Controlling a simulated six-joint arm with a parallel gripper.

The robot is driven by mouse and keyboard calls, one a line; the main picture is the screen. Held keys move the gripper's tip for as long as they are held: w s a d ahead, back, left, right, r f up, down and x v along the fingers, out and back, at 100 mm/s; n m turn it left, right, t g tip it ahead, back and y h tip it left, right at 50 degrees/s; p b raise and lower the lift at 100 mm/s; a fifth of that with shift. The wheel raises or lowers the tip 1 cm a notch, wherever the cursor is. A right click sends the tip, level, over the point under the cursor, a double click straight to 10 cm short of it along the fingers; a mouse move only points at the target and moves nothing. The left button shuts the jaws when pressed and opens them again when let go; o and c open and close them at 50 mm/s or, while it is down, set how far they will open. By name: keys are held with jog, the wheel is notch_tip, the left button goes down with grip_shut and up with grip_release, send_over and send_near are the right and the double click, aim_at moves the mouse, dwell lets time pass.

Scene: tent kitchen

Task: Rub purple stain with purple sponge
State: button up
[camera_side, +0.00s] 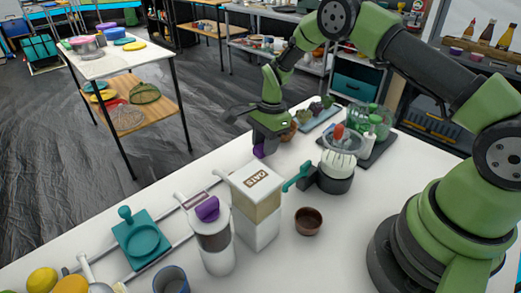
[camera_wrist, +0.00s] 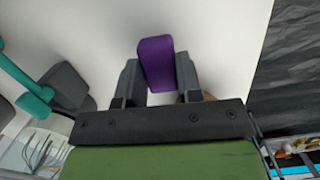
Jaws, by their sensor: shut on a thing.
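My gripper (camera_side: 263,147) points down above the white table, behind the oats canister in the side view. It is shut on a purple sponge (camera_side: 259,151), of which only a small part shows below the jaws there. In the wrist view the purple sponge (camera_wrist: 156,62) stands between the two dark fingers of my gripper (camera_wrist: 157,80), with white tabletop around it. I cannot tell whether the sponge touches the table. I can make out no purple stain in either view; the sponge, gripper or canisters may hide it.
The table's far edge is close behind the gripper.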

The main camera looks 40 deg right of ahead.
jog(key=shift+r, duration=3.15)
